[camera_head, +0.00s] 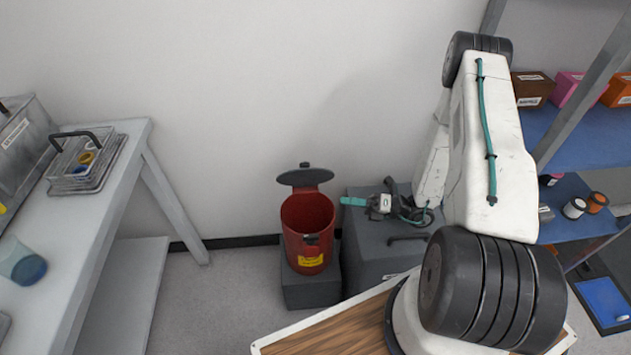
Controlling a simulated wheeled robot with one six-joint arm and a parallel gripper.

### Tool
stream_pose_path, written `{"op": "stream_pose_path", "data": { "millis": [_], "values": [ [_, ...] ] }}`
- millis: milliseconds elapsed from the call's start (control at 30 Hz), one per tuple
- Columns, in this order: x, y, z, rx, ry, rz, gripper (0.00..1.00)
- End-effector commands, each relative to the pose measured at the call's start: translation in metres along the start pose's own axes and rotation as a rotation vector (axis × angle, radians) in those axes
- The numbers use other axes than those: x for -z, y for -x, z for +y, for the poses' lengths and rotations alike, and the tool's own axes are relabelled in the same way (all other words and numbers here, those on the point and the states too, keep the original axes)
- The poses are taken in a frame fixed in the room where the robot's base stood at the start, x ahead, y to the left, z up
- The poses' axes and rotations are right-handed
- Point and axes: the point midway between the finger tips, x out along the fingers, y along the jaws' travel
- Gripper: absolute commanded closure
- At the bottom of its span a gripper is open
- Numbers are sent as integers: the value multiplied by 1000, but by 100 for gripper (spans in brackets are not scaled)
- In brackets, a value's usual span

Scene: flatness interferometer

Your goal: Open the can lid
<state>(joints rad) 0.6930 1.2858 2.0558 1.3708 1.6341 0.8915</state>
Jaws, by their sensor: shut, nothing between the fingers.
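The red can (307,225) stands on a dark grey block by the wall, with a yellow label on its front. Its dark grey lid (305,177) is raised at the back of the rim, and the red inside of the can shows. My gripper (345,201) is just right of the can, its teal fingers pointing left towards the upper rim. The fingers are shut and empty. They look apart from the lid, though the depth between them is hard to judge.
A grey cabinet (372,258) stands right of the can, under my gripper. A pale bench (113,172) with a wire basket (80,181) and a beaker (24,265) is at left. Blue shelves (585,140) with boxes are at right. Floor left of the can is clear.

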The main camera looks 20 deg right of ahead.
Motion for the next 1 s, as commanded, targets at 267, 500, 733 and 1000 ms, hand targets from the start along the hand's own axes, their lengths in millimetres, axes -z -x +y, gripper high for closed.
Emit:
{"op": "stream_pose_path", "data": {
  "millis": [267,500,733,1000],
  "values": [
    [-6,-25,-3,4,-36,-23,100],
    [-7,-77,-3,3,-33,-21,100],
    [-26,-104,-4,5,-28,-26,100],
    [-47,-108,-5,6,-32,-26,100]
  ]
}}
